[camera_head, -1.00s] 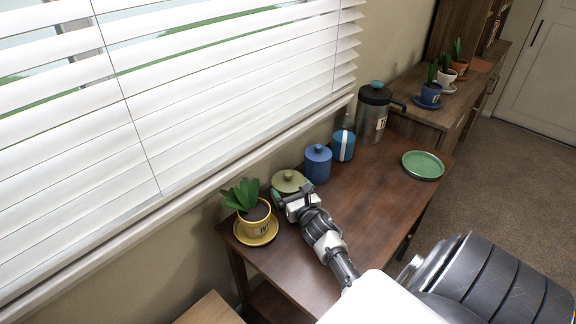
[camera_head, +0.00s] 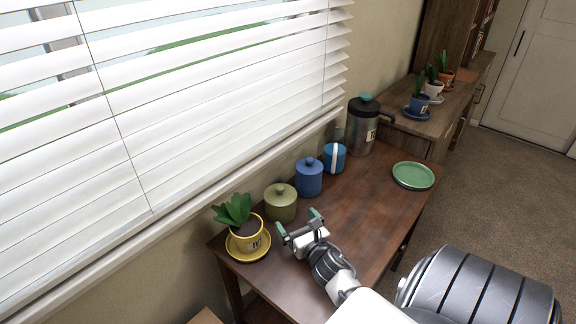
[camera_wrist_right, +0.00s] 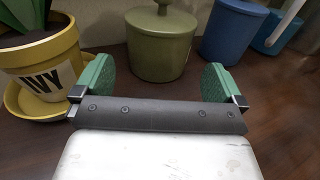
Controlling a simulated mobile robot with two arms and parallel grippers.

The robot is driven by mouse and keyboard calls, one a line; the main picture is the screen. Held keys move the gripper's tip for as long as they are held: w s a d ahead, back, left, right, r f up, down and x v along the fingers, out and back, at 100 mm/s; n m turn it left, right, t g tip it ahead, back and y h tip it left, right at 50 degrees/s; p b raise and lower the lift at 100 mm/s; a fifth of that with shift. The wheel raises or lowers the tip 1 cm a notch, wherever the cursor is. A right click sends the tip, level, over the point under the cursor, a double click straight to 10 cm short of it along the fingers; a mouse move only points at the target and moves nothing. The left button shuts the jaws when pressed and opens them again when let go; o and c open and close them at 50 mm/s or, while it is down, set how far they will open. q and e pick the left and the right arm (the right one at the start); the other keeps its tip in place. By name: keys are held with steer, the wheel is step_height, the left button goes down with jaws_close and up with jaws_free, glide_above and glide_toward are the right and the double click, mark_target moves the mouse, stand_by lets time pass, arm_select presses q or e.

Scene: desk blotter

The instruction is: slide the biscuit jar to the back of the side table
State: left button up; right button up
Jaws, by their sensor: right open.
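An olive-green lidded jar (camera_head: 281,206) stands upright near the back edge of the dark wooden side table (camera_head: 345,220), close to the wall under the blind. A blue lidded jar (camera_head: 309,180) stands just right of it. No label tells which is the biscuit jar. My right gripper (camera_head: 298,222) is open and empty, in front of the olive jar and apart from it. In the right wrist view the olive jar (camera_wrist_right: 161,48) sits beyond the gap between the green fingertips, with clear tabletop between. My left gripper is not in view.
A potted plant in a yellow pot (camera_head: 247,240) on a saucer stands left of the olive jar. A green plate (camera_head: 413,175) lies near the right end.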

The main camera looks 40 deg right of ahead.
steer(key=shift+v, duration=1.4)
steer(key=shift+r, duration=0.1)
